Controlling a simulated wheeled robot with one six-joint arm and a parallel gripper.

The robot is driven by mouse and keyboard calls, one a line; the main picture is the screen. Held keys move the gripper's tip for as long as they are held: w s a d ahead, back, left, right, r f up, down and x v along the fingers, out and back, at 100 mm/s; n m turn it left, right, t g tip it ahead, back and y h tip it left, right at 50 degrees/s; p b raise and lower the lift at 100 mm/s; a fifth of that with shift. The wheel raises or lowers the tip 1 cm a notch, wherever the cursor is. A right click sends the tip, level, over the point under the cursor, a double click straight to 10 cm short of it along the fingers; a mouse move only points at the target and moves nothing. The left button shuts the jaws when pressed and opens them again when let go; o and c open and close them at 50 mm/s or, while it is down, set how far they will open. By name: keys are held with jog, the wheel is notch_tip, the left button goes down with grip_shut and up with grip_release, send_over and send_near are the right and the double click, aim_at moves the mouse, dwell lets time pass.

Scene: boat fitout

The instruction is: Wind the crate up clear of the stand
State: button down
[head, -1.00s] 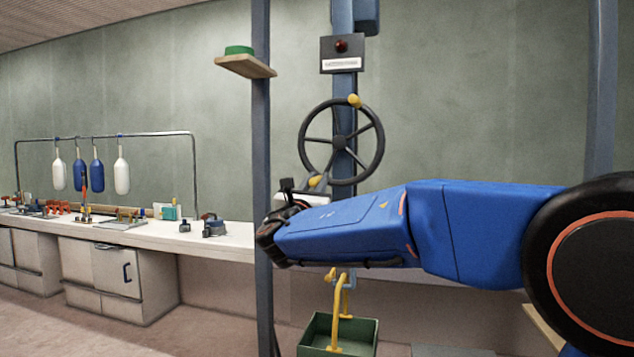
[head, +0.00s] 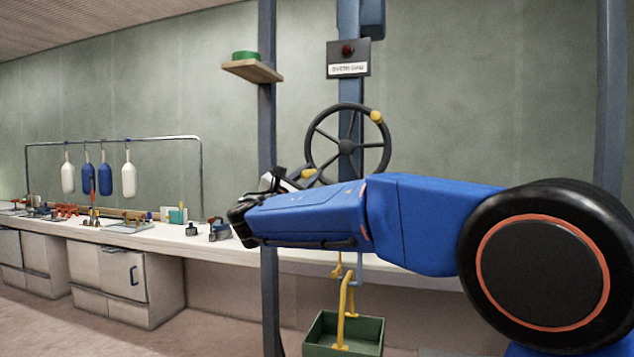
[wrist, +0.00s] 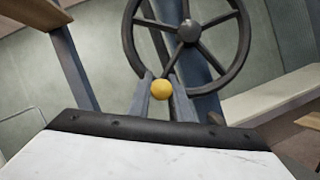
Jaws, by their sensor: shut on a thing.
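A dark spoked handwheel (head: 348,147) stands on a blue post, with one yellow knob (head: 376,117) at its upper right. My gripper (head: 301,178) is at the wheel's lower left, shut on a second yellow knob (head: 309,174). In the wrist view this held knob (wrist: 161,90) sits between the two grey fingers (wrist: 160,96) at the wheel's rim. Below my arm, a green crate (head: 370,332) hangs by a yellow handle (head: 343,300) from a yellow hook (head: 337,268). The crate's underside is cut off by the frame edge, and I cannot make out the stand.
A box with a red lamp (head: 348,58) is above the wheel. A small shelf (head: 252,71) with a green object projects from the left post (head: 267,130). A long white workbench (head: 160,238) with tools and hanging bottles runs along the wall at left.

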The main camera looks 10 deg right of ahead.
jog(key=shift+w+a+r+m+g+h, duration=0.15)
jog(key=shift+a+r+m+g, duration=0.25)
jog(key=shift+r+m, duration=0.5)
jog(key=shift+w+a+r+m+g+h, duration=0.2)
jog(key=shift+r+m+g, duration=0.35)
jog(key=shift+m, duration=0.7)
jog(key=shift+w+a+r+m+g+h, duration=0.15)
jog(key=shift+a+r+m+g, duration=0.25)
jog(key=shift+r+m, duration=0.5)
jog(key=shift+d+f, duration=0.1)
jog(key=shift+f, duration=0.1)
jog(key=c, duration=1.6)
grip_release()
jog(key=v, duration=1.7)
jog(key=shift+s+a, duration=0.1)
jog(key=shift+a, duration=0.1)
